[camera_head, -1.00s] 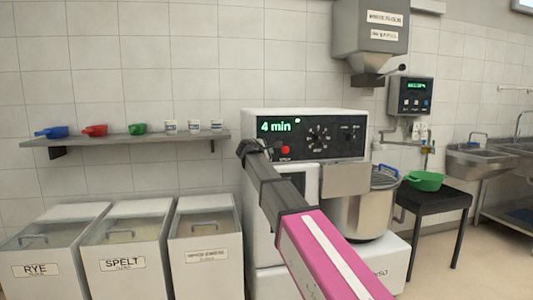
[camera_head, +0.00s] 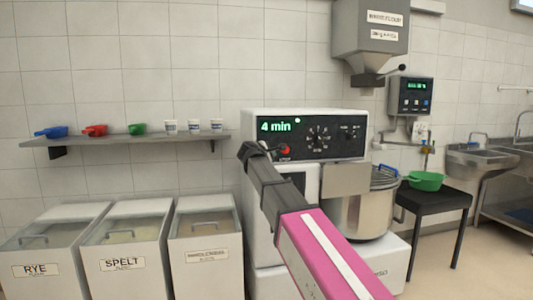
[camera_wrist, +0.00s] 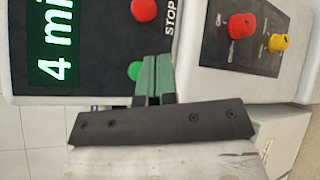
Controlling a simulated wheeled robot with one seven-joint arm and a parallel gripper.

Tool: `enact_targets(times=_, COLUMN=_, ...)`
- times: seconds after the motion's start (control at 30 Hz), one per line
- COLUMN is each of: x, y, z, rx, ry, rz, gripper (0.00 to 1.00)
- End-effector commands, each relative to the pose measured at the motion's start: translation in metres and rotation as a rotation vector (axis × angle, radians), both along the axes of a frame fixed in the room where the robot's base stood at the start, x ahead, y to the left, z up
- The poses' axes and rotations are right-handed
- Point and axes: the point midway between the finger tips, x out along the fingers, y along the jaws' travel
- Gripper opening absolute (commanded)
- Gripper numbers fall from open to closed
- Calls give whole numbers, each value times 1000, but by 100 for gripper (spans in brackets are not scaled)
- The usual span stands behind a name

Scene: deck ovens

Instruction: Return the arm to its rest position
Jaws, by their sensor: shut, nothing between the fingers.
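My gripper is shut and empty in the wrist view (camera_wrist: 153,80), its green fingers together. It points at the front panel of the mixer, close to a green button (camera_wrist: 134,70) that its fingers partly cover; I cannot tell whether they touch it. A red button (camera_wrist: 144,10) marked STOP is beside it. In the head view my pink and dark arm reaches up to the panel of the white mixer (camera_head: 258,190), whose display (camera_head: 275,126) reads "4 min". The gripper's fingertips are not clear in that view.
A steel bowl (camera_head: 368,215) sits at the mixer's right. A black stand (camera_head: 436,197) holds a green bowl (camera_head: 427,181). Flour bins (camera_head: 128,262) stand at the left under a shelf (camera_head: 110,141) with scoops and cups. A grey hopper (camera_head: 371,28) hangs above. Red and yellow knobs (camera_wrist: 279,42) are near the gripper.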

Motion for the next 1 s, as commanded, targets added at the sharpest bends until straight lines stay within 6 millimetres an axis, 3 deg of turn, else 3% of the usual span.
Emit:
enact_targets(times=0.33, x=0, y=-1, z=-1, rx=1, ry=1, rz=-1, gripper=0)
enact_targets(times=0.47, x=-3, y=-12, z=-22, rx=45, ry=19, rz=-19, gripper=0)
enact_targets(times=0.57, x=-10, y=-34, z=-63, rx=137, ry=53, rz=-57, gripper=0)
enact_targets(times=0.77, x=-41, y=-93, z=-175, rx=411, ry=147, rz=-208, gripper=0)
enact_targets(times=1.0, x=-101, y=-154, z=-295, rx=739, ry=242, rz=-457, gripper=0)
